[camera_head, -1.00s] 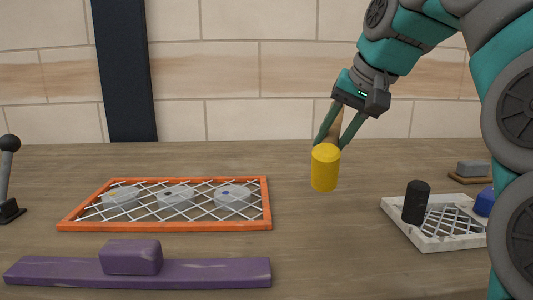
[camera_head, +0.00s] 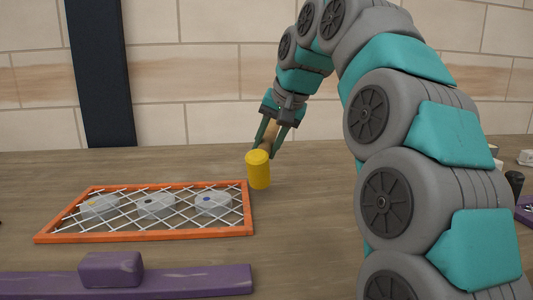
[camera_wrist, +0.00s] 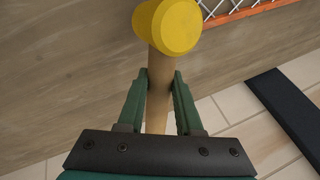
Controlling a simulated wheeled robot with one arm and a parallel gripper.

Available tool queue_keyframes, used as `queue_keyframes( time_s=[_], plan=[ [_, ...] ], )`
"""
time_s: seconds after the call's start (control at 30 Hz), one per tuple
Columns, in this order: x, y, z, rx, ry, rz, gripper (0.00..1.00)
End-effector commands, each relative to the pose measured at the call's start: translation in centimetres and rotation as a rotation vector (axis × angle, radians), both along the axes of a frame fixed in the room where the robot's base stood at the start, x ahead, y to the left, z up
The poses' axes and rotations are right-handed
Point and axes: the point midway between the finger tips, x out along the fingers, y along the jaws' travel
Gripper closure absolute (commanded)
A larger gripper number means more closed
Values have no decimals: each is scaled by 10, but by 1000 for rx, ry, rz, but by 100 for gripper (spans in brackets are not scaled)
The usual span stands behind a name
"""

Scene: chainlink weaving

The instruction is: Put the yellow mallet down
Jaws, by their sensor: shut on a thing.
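The yellow mallet (camera_head: 258,170) has a yellow cylindrical head and a tan wooden handle. In the head view its head hangs at the lower end, just right of the orange frame. My gripper (camera_head: 268,148) is shut on the handle, above the head. The wrist view shows the mallet's head (camera_wrist: 168,27) beyond my gripper's fingers (camera_wrist: 162,74), which clasp the handle from both sides. I cannot tell whether the head touches the table.
A purple bar with a block (camera_head: 112,269) lies in front. A black cylinder (camera_head: 514,182) stands at far right. Wood table (camera_head: 300,240) is bare right of the frame.

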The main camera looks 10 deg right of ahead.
Motion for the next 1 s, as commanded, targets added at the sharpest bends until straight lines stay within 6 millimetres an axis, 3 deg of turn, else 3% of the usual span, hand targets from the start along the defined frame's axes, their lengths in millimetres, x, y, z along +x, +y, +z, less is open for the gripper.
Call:
queue_keyframes(
  time_s=[0.2,0.6,0.63,0.9,1.0],
  plan=[
    [-1,0,-17,1,1,1,100],
    [0,0,-21,0,-2,0,100],
    [0,0,-22,0,-2,0,65],
    [0,0,-21,1,-1,0,36],
    [0,0,-21,1,-1,0,36]
  ],
)
